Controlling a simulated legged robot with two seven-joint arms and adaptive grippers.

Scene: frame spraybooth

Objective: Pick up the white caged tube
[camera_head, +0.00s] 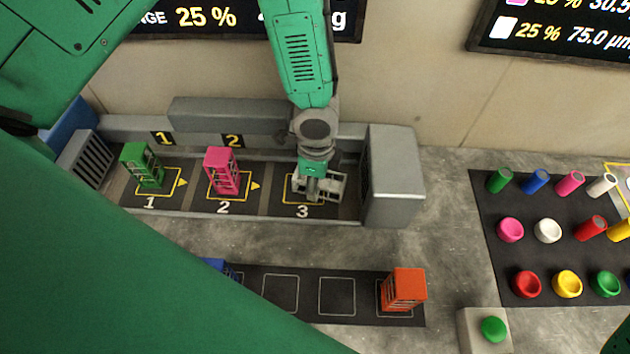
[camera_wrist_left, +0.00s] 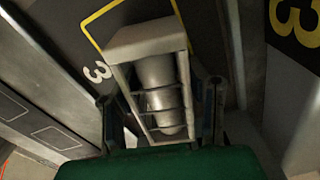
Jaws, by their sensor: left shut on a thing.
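The white caged tube, a pale box-like frame around a cylinder, is at slot 3 of the booth bay; its pale frame (camera_head: 334,183) shows beside my gripper in the head view. My left gripper (camera_head: 313,188) reaches down onto it from above and hides part of it. In the left wrist view the caged tube (camera_wrist_left: 150,45) lies between the two dark fingers of my left gripper (camera_wrist_left: 160,108), one on each side, and the gripper is shut on it. I cannot tell whether it touches the floor. My right gripper is not in view.
A green cage (camera_head: 142,165) stands in slot 1 and a pink cage (camera_head: 222,172) in slot 2. A grey block (camera_head: 394,180) closes the bay's right end. An orange cage (camera_head: 404,290) stands on the front strip. Coloured tubes and cups cover a dark mat (camera_head: 483,190) at right.

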